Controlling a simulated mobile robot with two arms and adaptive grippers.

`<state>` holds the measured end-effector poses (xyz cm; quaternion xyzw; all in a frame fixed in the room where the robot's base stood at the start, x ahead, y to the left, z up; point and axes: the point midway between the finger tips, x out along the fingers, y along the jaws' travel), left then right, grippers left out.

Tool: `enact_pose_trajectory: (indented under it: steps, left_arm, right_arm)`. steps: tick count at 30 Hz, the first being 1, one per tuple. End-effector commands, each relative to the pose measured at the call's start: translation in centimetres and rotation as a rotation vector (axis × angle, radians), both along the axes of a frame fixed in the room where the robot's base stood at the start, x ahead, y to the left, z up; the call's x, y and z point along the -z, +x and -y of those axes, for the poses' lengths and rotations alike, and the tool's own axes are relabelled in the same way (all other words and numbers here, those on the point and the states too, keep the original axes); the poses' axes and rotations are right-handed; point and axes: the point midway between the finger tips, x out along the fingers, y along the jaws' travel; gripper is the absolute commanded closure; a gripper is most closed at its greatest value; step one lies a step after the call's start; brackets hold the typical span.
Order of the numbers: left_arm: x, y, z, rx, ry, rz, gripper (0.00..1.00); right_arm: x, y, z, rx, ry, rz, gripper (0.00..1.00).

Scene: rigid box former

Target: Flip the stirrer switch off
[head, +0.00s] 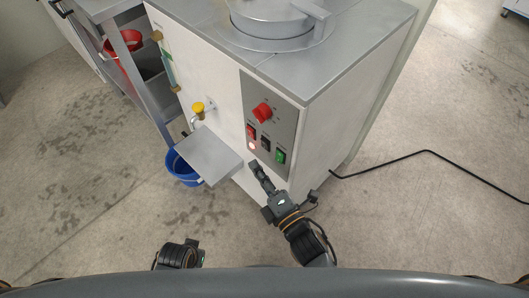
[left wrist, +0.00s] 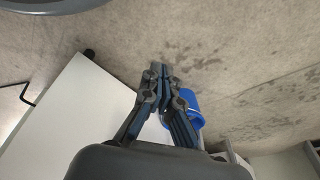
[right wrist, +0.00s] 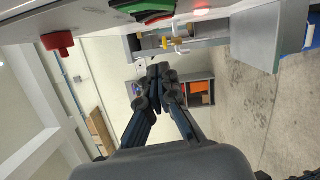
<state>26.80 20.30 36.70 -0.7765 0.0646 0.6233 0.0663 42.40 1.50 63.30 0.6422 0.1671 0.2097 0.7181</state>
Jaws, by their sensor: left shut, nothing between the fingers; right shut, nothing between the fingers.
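The control panel (head: 270,125) on the machine's front carries a red knob (head: 262,112) and a row of red (head: 251,132), black (head: 265,143) and green (head: 280,156) switches. The labels are too small to read, so I cannot tell which is the stirrer switch or its position. My right gripper (head: 257,168) is shut and empty, just below the panel and apart from the switches. In the right wrist view its closed fingertips (right wrist: 157,72) are below the green switch (right wrist: 150,6). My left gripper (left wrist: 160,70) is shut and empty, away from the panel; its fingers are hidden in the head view.
A metal shelf (head: 208,155) juts out left of the panel, under a yellow-handled tap (head: 198,107). A blue bucket (head: 182,168) is below it. A round lid (head: 270,15) tops the machine. A black cable (head: 400,158) crosses the floor at right.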

Motion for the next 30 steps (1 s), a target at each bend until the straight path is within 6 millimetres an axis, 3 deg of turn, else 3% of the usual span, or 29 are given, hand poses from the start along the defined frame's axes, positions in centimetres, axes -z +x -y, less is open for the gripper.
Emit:
enact_pose_trajectory:
  steps: [3, 6, 10, 27, 30]
  left_arm:
    - [-0.4, 0.2, 0.0, -0.001, 0.001, 0.000, 1.00]
    - [-1.1, 0.6, 0.1, -0.001, -0.002, 0.014, 1.00]
    - [-0.6, 0.2, -0.1, -0.001, 0.001, 0.004, 1.00]
    - [-0.3, -0.1, -0.1, 0.000, 0.001, 0.002, 1.00]
    - [1.4, -1.1, -0.1, 0.002, 0.001, -0.017, 1.00]
  right_arm:
    - [-0.1, 2.2, -1.3, 0.000, 0.002, 0.003, 1.00]
    - [-0.4, 3.2, 0.3, -0.001, -0.004, 0.003, 1.00]
    - [-0.5, 4.1, 1.2, -0.001, -0.001, 0.002, 1.00]
    - [-0.7, 4.7, 1.9, 0.001, 0.000, 0.000, 1.00]
    - [-0.9, 5.0, 2.2, 0.000, 0.000, -0.001, 1.00]
